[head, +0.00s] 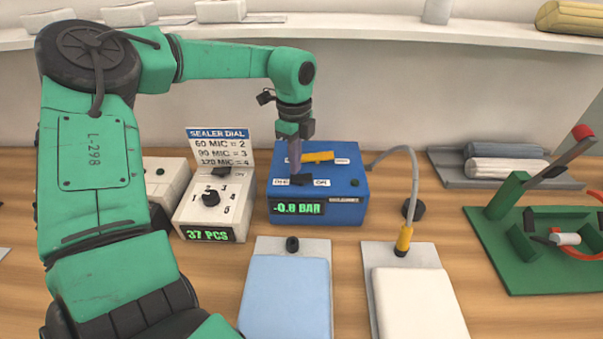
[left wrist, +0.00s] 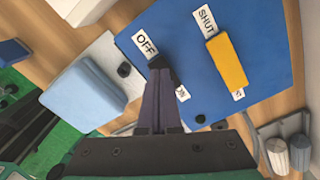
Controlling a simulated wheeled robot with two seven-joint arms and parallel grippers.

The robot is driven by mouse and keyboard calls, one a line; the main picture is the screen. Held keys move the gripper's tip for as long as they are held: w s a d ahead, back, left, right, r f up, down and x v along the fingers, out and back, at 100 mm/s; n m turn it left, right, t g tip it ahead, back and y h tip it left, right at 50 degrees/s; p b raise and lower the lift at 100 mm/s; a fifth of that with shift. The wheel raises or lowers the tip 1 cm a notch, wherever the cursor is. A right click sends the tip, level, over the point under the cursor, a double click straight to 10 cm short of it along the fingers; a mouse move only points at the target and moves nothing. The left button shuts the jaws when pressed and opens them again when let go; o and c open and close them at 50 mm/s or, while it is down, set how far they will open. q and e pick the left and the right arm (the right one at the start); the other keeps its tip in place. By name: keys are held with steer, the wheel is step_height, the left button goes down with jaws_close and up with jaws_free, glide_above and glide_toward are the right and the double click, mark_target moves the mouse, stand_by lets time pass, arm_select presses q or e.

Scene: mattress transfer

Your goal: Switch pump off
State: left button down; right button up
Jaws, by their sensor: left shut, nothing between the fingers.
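The pump is a blue box (head: 350,208) with a green BAR readout (head: 297,208); its digits are hard to read for certain. A black rocker switch (head: 301,181) sits on its top between an OFF label and an ON label. My left gripper (head: 294,170) is shut and empty, pointing down at the switch. In the left wrist view its closed fingertips (left wrist: 160,75) are at the switch, near the OFF label (left wrist: 145,42), and partly hide it. I cannot tell whether they touch. The switch's tilt is unclear. My right gripper is not in view.
A yellow lever (head: 318,156) lies on the pump behind the switch, beside a SHUT label. A white sealer dial box (head: 216,200) stands to the left. A blue mattress (head: 286,295) and a white mattress (head: 418,302) lie in front. A hose with a yellow nozzle (head: 404,238) is to the right.

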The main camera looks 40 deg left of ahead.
mark_target(295, 178)
arm_select(q)
step_height(295, 178, up, 5)
steer(key=shift+s+r+p, duration=0.1)
steer(key=shift+p, duration=1.15)
